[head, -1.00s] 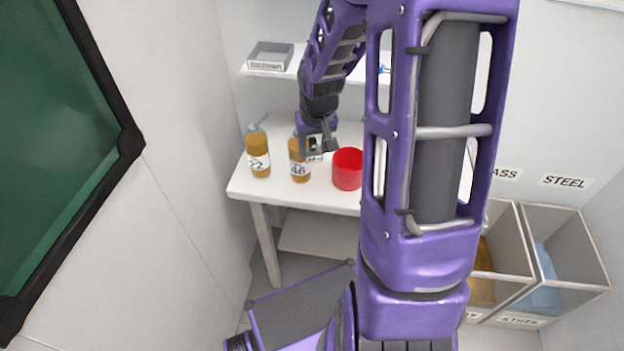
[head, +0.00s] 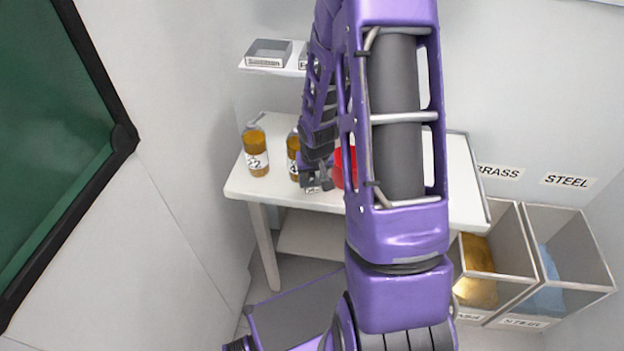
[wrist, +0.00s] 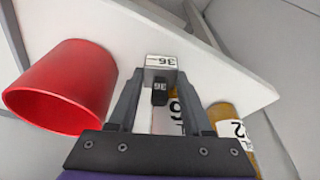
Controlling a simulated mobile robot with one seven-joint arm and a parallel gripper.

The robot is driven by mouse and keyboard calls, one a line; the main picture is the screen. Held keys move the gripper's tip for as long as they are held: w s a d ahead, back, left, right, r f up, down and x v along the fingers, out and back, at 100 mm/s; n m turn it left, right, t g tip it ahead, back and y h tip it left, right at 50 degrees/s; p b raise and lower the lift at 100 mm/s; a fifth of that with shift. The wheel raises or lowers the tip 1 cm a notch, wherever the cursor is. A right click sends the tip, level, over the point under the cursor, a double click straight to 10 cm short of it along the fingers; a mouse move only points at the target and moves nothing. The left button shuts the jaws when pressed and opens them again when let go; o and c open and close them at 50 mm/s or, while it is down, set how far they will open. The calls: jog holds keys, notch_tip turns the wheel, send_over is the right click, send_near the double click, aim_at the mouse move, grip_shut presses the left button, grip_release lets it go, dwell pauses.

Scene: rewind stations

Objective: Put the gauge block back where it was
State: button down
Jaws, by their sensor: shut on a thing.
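In the wrist view my gripper (wrist: 160,84) is shut on a small gauge block (wrist: 161,62), a pale metal piece marked 36 with a dark patch on its near face. The block is barely visible there. I cannot tell whether it touches the table.
Two amber bottles with number labels, one at left (head: 256,152) and one beside my gripper (head: 292,158), stand on the table (head: 272,193). A grey tray (head: 268,53) sits on the shelf behind. Brass (head: 480,275) and steel (head: 555,270) bins stand right.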

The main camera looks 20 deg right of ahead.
jog(key=shift+f, duration=0.1)
jog(key=shift+c, duration=1.7)
grip_release()
